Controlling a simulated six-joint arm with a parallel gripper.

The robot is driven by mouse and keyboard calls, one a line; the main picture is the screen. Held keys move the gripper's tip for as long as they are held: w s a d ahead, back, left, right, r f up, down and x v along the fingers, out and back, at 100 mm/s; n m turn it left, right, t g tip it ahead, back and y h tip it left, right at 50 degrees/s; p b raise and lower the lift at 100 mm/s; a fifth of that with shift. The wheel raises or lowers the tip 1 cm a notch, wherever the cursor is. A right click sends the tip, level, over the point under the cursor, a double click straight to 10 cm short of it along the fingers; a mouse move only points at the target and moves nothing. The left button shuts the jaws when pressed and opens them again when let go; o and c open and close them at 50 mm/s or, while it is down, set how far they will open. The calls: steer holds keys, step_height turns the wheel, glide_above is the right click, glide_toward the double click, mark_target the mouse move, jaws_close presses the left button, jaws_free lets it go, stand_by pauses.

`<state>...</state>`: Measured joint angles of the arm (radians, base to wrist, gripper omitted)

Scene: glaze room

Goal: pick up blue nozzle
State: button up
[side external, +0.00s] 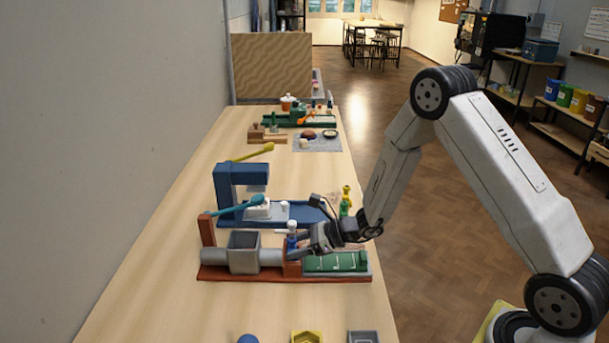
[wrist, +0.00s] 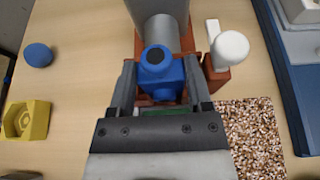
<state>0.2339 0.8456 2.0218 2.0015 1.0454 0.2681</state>
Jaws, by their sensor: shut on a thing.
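The blue nozzle (wrist: 158,75) is a blocky blue piece with a dark round opening on top, in the middle of the wrist view. My gripper (wrist: 158,88) is shut on it, one finger at each side. In the side view my gripper (side external: 301,244) reaches in from the right, low over the red-brown base (side external: 285,276), and a bit of the blue nozzle (side external: 291,242) shows at its tips. The nozzle is at the end of the grey cylinder (side external: 214,256). I cannot tell whether it still touches the base or cylinder.
A white round knob (wrist: 231,48) stands close to the right finger. A green panel (side external: 335,262) lies on the base's right part. A blue press (side external: 228,187) stands behind. A blue ball (wrist: 38,56) and a yellow hexagonal piece (wrist: 26,119) lie on the bench, with clear wood around them.

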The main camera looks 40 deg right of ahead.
steer(key=shift+r, duration=0.15)
steer(key=shift+r, duration=4.85)
steer(key=s+d+r, duration=0.2)
steer(key=s+d, duration=1.1)
steer(key=s, duration=0.3)
steer(key=shift+s+d+r, duration=0.15)
steer(key=shift+s+d, duration=0.2)
steer(key=shift+d, duration=0.05)
